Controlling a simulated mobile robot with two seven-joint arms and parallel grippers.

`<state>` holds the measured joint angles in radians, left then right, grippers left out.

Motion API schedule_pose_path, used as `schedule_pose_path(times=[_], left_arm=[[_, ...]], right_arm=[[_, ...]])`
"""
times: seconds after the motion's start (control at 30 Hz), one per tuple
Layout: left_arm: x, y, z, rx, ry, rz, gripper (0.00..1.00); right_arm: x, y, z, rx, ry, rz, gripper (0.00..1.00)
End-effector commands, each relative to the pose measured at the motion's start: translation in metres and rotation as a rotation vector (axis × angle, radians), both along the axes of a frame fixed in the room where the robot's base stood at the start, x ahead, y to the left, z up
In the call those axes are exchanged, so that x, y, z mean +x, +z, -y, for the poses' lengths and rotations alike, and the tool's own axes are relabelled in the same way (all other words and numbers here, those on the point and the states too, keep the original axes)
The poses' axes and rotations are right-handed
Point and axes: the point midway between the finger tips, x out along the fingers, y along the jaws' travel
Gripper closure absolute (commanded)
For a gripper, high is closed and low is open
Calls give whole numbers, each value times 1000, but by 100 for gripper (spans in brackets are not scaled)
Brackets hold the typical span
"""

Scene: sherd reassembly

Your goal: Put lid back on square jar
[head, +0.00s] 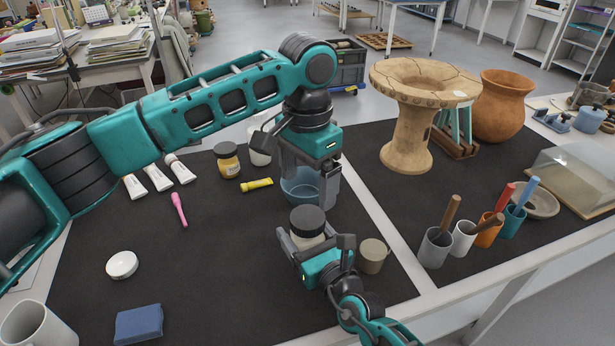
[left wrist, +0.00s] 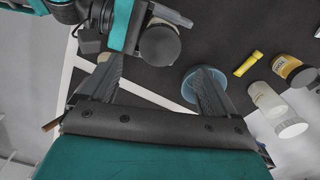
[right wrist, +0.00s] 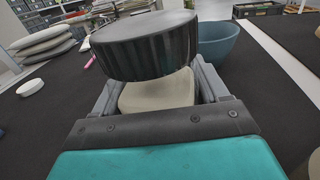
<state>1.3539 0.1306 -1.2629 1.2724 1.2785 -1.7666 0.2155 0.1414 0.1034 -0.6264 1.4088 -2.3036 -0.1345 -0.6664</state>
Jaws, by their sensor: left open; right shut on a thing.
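The square jar (head: 306,241) has a cream body; it also shows in the right wrist view (right wrist: 157,94). My right gripper (head: 314,246) is shut on the jar's body. A round, black, ribbed lid (head: 307,220) is at the jar's top and hides its mouth. In the right wrist view the lid (right wrist: 145,46) looks wide over the body; I cannot tell whether it is fully seated. My left gripper (head: 308,188) is open and empty, pointing down just behind the lid. In the left wrist view the lid (left wrist: 160,46) lies beyond the fingers, apart from them.
A blue bowl (head: 301,188) stands by my left fingers. A tan cup (head: 373,256) is close right of my right gripper. A white lid (head: 122,265) and blue block (head: 139,324) lie left. Tool cups and a tall clay stand (head: 407,135) are right.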

Motion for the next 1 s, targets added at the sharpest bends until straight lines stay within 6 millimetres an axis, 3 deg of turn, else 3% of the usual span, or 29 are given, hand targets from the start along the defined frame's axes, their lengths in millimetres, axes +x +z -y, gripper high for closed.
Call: schedule_pose_path(times=[0.37, 0.8, 1.0], left_arm=[[0, -4, 0, 2, 1, -1, 10], [0, -65, 0, 2, 1, -1, 10], [0, -79, 0, 0, 1, 0, 10]], right_arm=[[0, -1, 0, 0, 0, -1, 100], [0, -1, 0, 0, 0, -1, 100], [0, -1, 0, 0, 0, -1, 100]])
